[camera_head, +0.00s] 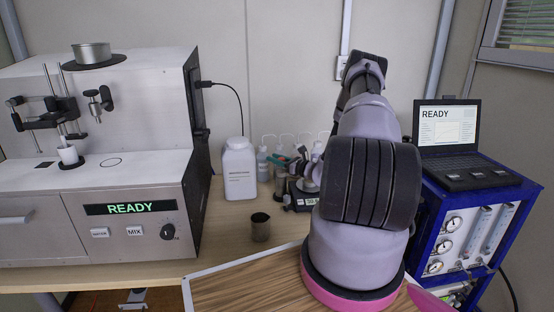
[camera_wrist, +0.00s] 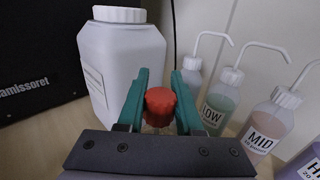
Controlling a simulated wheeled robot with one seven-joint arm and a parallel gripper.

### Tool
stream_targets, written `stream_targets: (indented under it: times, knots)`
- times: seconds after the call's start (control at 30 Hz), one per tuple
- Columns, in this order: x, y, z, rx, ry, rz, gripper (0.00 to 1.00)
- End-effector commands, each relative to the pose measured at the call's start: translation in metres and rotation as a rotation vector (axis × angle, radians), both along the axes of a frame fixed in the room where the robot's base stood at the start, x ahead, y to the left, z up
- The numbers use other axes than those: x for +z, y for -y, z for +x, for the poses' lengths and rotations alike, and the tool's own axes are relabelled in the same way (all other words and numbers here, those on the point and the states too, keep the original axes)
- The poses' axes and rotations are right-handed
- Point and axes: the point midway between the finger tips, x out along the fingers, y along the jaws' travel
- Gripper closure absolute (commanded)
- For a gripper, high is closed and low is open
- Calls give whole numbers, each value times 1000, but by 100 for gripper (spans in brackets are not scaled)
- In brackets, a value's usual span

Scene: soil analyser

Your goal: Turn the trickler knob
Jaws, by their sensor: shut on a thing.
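The red ridged trickler knob (camera_wrist: 160,107) sits between the two green fingers of my gripper (camera_wrist: 161,88) in the wrist view. The fingers are closed on its left and right sides. Its underside and mount are mostly hidden behind the gripper body. In the head view the small trickler device (camera_head: 303,198), with a dark base, stands on the bench, partly covered by my arm. The knob cannot be made out clearly there.
A white jug (camera_head: 239,170) stands close to the left, also in the wrist view (camera_wrist: 122,60). Wash bottles labelled LOW (camera_wrist: 218,105) and MID (camera_wrist: 268,125) stand right. A dark cup (camera_head: 260,227) is in front. The analyser (camera_head: 110,160) reads READY; a laptop (camera_head: 449,125) is at right.

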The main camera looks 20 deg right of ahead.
Motion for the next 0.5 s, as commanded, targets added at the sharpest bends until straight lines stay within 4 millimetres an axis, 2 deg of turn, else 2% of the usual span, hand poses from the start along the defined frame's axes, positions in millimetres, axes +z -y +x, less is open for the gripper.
stream_targets:
  times: [0.5]
  knots:
    - [-1, -10, -9, 489, 1, 0, 100]
